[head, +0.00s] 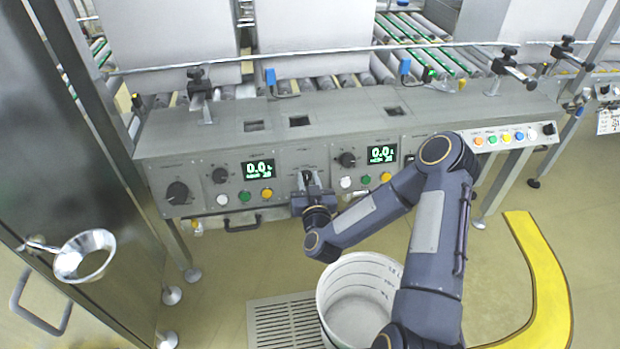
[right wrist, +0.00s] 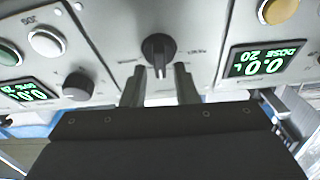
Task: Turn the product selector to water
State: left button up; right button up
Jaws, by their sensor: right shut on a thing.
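The product selector is a small black knob (right wrist: 158,48) between the two green displays, with labels too small to read on either side. In the right wrist view, which is upside down, its pointer lies roughly along the picture's vertical. My right gripper (head: 308,182) is at the front panel (head: 225,160). In the right wrist view its two fingers (right wrist: 159,80) stand on either side of the knob's pointer and are shut on it. In the head view the gripper mostly hides the knob. My left gripper is not in view.
The left display (head: 258,169) and right display (head: 382,154) both read 0.0. Black knobs and coloured buttons flank them. A white bucket (head: 335,275) stands below my right arm by a floor grate (head: 285,322).

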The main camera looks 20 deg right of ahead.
jog(key=m, duration=0.2)
jog(key=m+h+b, duration=0.1)
jog(key=shift+w+d+r+m+g, duration=0.2)
jog(key=shift+m+g, duration=0.1)
jog(key=shift+m, duration=0.1)
jog(key=m, duration=0.2)
jog(key=m+g+h, duration=0.1)
jog(key=m, duration=0.1)
jog(key=shift+a+h, duration=0.1)
jog(key=shift+h, duration=0.2)
jog(key=m, duration=0.2)
jog(key=shift+m+g+b, duration=0.3)
jog(key=shift+g, duration=0.1)
grip_shut()
jog(key=m+g, duration=0.1)
jog(key=m, duration=0.1)
jog(key=m+h, duration=0.1)
jog(key=m, duration=0.2)
jog(key=shift+g, duration=0.4)
jog(key=shift+m, duration=0.4)
jog(key=o, duration=0.6)
grip_release()
jog(key=shift+a, duration=0.1)
jog(key=shift+o, duration=0.2)
